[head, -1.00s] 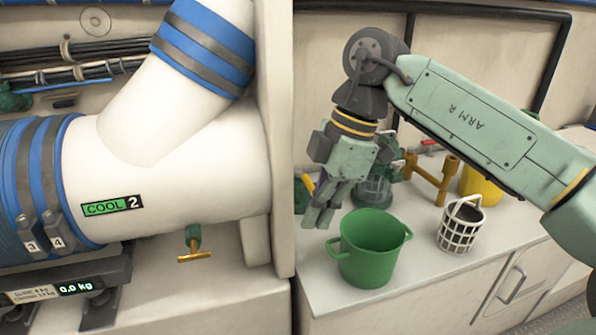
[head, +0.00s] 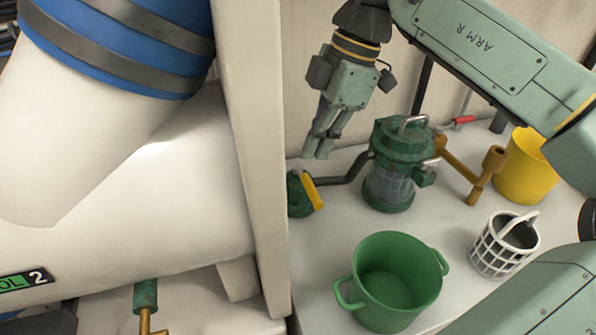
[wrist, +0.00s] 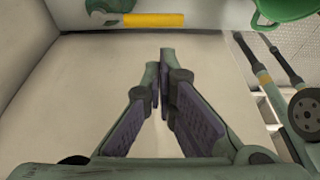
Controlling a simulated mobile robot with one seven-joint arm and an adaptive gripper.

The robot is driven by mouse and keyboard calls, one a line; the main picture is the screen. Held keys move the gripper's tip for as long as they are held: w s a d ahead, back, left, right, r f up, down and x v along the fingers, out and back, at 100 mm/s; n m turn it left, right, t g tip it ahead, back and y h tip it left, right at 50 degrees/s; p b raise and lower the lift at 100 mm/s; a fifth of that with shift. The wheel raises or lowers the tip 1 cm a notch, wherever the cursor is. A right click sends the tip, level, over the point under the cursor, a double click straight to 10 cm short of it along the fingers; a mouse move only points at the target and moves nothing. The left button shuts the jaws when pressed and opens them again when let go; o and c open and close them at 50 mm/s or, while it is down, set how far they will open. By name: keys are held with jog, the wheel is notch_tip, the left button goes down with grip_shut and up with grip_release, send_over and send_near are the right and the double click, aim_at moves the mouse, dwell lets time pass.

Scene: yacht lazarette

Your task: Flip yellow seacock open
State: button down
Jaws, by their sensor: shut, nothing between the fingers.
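The seacock has a green valve body (head: 297,196) and a yellow handle (head: 313,192). It sits at the left end of the counter, against the white partition, with a dark hose running to a green strainer (head: 400,165). The yellow handle stands tilted steeply in the head view. In the wrist view the yellow handle (wrist: 154,20) lies across the top, beside the green body (wrist: 108,6). My gripper (head: 321,152) is shut and empty, pointing down above the handle and apart from it. Its fingertips (wrist: 160,58) are below the handle in the wrist picture.
A green bucket (head: 352,300), a white basket (head: 487,252) and a yellow bucket (head: 524,185) stand on the counter. A brass pipe (head: 470,175) and a small red handle (head: 462,120) are near the strainer. A large white pipe (head: 150,190) fills the left beyond the partition (head: 250,120).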

aim_at(307, 187)
jog(key=shift+s, duration=0.1)
jog(key=w+x, duration=0.1)
jog(key=x, duration=0.9)
jog(key=shift+s+p, duration=0.4)
jog(key=shift+s, duration=0.05)
